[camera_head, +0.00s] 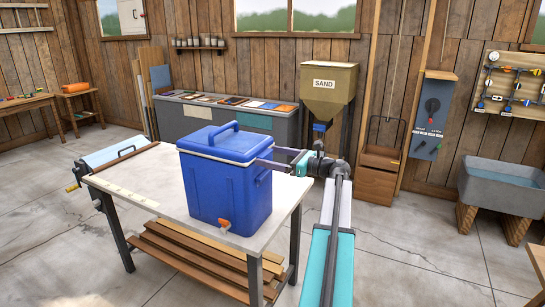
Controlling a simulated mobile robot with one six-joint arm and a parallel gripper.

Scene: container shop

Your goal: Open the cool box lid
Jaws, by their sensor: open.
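The blue cool box (225,192) stands upright on the light-topped workbench, with an orange tap low on its front. Its blue lid (215,143) with a pale rim lies flat and closed on the box, and a blue handle arches over its top. My gripper (267,157) is at the right side of the box, at about lid height, with its jaws open and pointing left. Nothing shows between the fingers. One fingertip overlaps the lid's right edge in the picture; I cannot tell whether it touches.
The workbench top (130,190) is mostly clear to the left of the box. Planks (190,245) lie on its lower shelf. A sand hopper (328,90) stands behind my arm, a grey counter (225,112) stands along the back wall, and a grey sink (500,185) is at the right.

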